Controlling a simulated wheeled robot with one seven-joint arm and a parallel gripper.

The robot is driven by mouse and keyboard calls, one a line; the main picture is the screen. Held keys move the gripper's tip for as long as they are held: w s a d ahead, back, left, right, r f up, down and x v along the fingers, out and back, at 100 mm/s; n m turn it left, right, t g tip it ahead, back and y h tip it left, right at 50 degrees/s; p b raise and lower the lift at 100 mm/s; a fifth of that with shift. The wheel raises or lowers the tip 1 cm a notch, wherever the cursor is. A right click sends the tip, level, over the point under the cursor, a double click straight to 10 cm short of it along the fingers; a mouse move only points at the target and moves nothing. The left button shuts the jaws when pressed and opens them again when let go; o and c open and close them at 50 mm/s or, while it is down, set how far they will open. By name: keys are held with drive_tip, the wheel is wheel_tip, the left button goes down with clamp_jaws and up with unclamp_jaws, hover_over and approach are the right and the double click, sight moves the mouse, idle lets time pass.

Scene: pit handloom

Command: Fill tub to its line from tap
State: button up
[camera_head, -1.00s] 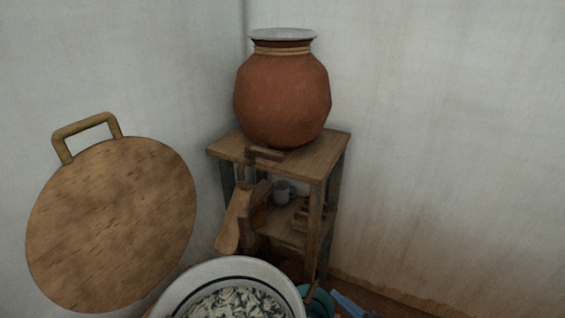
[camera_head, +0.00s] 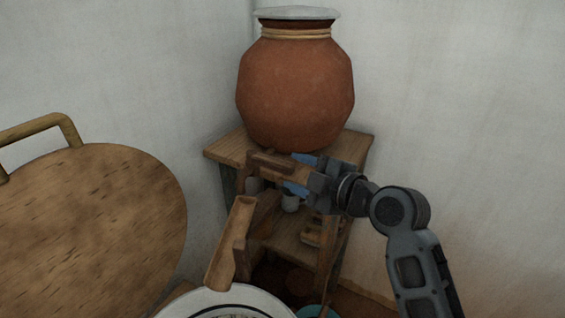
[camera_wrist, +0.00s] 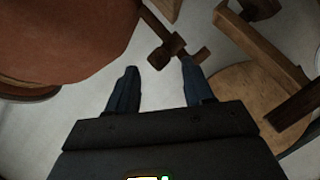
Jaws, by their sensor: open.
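The white tub (camera_head: 200,303) with a dark line inside its rim is cut off at the bottom of the head view; its water level cannot be seen. A brown wooden tap (camera_head: 272,162) sits at the front of the clay pot's base, above a sloping wooden trough (camera_head: 230,242) that leads down towards the tub. My gripper (camera_head: 297,175) is at the tap's right, its blue fingers spread. In the wrist view my open gripper (camera_wrist: 158,88) has the wooden tap piece (camera_wrist: 168,48) just beyond and between its fingertips. I cannot tell whether they touch.
The big clay pot (camera_head: 296,90) stands on a wooden stand (camera_head: 225,150) in the wall corner, close to my gripper. A large round wooden board (camera_head: 90,230) with a handle fills the left. A teal bowl (camera_head: 316,312) is at the bottom.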

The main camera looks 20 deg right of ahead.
sight(280, 166)
drive_tip(key=p+x, duration=0.1)
drive_tip(key=x, duration=0.5)
clamp_jaws()
idle(0.4)
